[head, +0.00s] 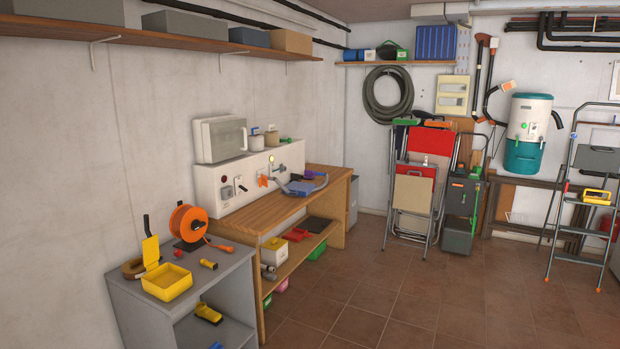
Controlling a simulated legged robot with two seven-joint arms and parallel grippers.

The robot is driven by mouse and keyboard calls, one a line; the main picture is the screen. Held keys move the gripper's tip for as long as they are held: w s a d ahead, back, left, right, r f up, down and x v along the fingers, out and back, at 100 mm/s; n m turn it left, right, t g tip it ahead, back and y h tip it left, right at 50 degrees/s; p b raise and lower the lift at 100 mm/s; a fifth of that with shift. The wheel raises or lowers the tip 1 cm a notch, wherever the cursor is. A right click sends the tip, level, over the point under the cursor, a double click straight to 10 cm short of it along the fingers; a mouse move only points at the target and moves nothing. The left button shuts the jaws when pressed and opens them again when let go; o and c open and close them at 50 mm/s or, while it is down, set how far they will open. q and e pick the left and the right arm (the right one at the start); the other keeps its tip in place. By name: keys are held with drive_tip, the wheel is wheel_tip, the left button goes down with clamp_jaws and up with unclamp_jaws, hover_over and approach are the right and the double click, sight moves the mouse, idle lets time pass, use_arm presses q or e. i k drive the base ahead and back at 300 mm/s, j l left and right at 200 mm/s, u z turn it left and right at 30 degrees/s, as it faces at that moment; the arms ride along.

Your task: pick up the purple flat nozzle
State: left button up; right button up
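I cannot make out the purple flat nozzle with certainty. Neither of my grippers is in view.
A grey cabinet (215,282) at the front left carries a yellow open box (167,283) and an orange cable reel (188,222). Folded chairs (414,190) lean at the back, and a stepladder (580,200) stands at right. The tiled floor (400,300) between is clear.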

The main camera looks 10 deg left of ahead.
sight(309, 174)
drive_tip(key=i, duration=4.85)
drive_tip(key=i+u, duration=0.15)
drive_tip(key=i, duration=0.3)
drive_tip(key=i+l+u, duration=0.1)
drive_tip(key=i, duration=0.35)
drive_tip(key=i+l+u, duration=0.15)
drive_tip(key=i, duration=0.3)
drive_tip(key=i+l+u, duration=0.1)
drive_tip(key=i, duration=0.35)
drive_tip(key=i+l+u, duration=0.15)
drive_tip(key=i+l, duration=0.2)
drive_tip(key=i, duration=0.05)
